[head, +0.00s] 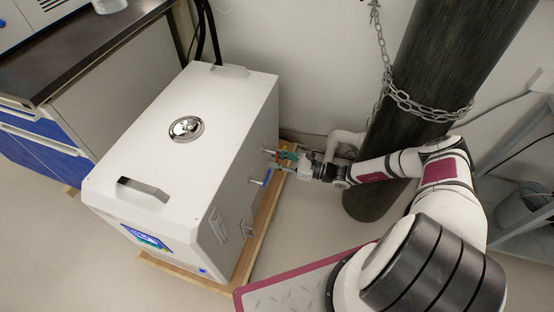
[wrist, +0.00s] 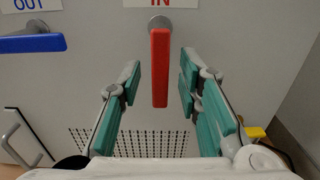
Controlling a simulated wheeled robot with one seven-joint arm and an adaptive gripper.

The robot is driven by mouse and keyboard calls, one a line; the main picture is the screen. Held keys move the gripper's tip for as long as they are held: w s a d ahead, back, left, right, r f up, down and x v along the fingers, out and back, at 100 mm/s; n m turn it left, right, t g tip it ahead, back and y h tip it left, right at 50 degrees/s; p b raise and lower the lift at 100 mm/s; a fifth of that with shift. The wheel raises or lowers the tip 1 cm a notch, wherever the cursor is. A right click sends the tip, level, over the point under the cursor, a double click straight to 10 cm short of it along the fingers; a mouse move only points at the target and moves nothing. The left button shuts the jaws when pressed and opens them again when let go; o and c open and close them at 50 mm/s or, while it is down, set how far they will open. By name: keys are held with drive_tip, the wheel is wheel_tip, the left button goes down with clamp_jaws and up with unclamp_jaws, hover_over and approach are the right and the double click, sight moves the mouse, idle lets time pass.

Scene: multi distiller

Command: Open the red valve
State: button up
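The red valve (wrist: 160,68) is a flat red handle on a round grey stem, below a label reading "IN". In the wrist view it hangs straight down on the white panel. My gripper (wrist: 159,84) is open, with one teal-padded finger on each side of the red handle. Gaps show between the handle and both fingers. In the head view my gripper (head: 287,156) is at the right side of the white distiller box (head: 215,110). The red handle is hard to make out there, as my gripper is around it.
A blue valve handle (wrist: 32,44) under an "OUT" label sticks out to the left of the red one. A vent grille (wrist: 150,143) is below. A dark gas cylinder (head: 440,70) with a chain (head: 420,108) stands beside my arm. Floor is free in front of the box.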

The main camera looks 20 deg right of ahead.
clamp_jaws()
drive_tip(key=shift+n, duration=0.3)
drive_tip(key=n, duration=0.3)
drive_tip(key=shift+w+d+r, duration=0.1)
drive_tip(key=shift+w+d, duration=0.25)
drive_tip(key=shift+w, duration=0.05)
drive_tip(key=n, duration=0.3)
drive_tip(key=w+r+n, duration=0.1)
drive_tip(key=n, duration=0.2)
drive_tip(key=d+n, duration=0.1)
drive_tip(key=n, duration=0.2)
drive_tip(key=shift+w+d+r+p, duration=0.1)
drive_tip(key=shift+w+r+p, duration=0.2)
drive_tip(key=shift+r+p, duration=0.1)
drive_tip(key=n, duration=0.2)
drive_tip(key=r+n, duration=0.1)
drive_tip(key=n, duration=0.2)
drive_tip(key=shift+w+d+r+p, duration=0.1)
drive_tip(key=shift+r+p, duration=0.05)
drive_tip(key=shift+p, duration=0.25)
drive_tip(key=shift+n, duration=0.3)
